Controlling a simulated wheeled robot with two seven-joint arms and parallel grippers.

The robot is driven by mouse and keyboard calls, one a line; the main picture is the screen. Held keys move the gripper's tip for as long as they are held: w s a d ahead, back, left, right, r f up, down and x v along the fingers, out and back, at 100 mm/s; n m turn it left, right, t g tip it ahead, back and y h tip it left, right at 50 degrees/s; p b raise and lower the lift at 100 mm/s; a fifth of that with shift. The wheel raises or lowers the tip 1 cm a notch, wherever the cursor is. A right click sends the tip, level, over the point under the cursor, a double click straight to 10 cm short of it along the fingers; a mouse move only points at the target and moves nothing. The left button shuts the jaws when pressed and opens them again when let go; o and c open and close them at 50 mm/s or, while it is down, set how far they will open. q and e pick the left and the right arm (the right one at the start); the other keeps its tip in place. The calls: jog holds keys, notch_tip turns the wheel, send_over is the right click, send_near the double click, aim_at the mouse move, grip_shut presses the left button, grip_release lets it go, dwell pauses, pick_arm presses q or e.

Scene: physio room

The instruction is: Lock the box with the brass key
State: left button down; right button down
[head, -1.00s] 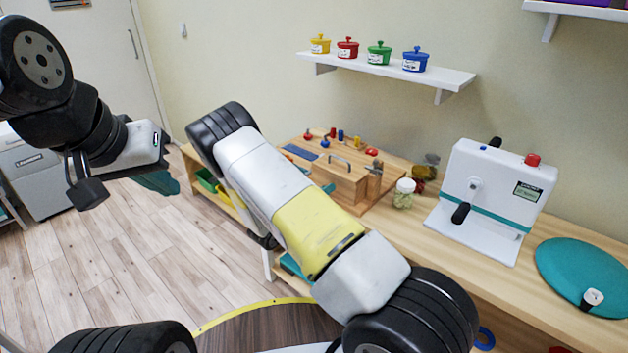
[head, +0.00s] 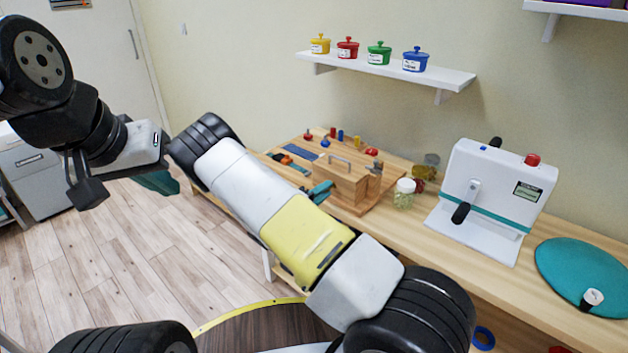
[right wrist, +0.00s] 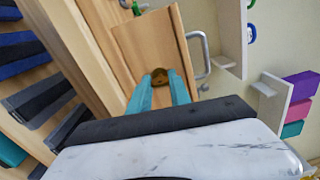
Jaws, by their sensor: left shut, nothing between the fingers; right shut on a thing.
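The wooden box (head: 342,186) with a metal handle stands on a wooden board on the bench in the head view. Its wooden face (right wrist: 148,45) and grey handle (right wrist: 197,55) show in the right wrist view. My right gripper (right wrist: 163,88), with teal fingers, is shut on the brass key (right wrist: 160,74) close to that face. Only a small brass part of the key shows; I cannot tell whether it is in a lock. In the head view my forearm hides most of this gripper. My left gripper (head: 158,182) is shut and empty, far left of the bench.
Several small coloured pieces stand behind the box. A lidded jar (head: 404,193), a white crank machine (head: 490,195) and a teal disc (head: 585,272) are to its right. A wall shelf (head: 390,72) holds several coloured pots. Open floor lies left of the bench.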

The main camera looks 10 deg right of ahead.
jog(key=shift+n, duration=0.6)
jog(key=c, duration=1.2)
grip_release()
jog(key=shift+m, duration=0.3)
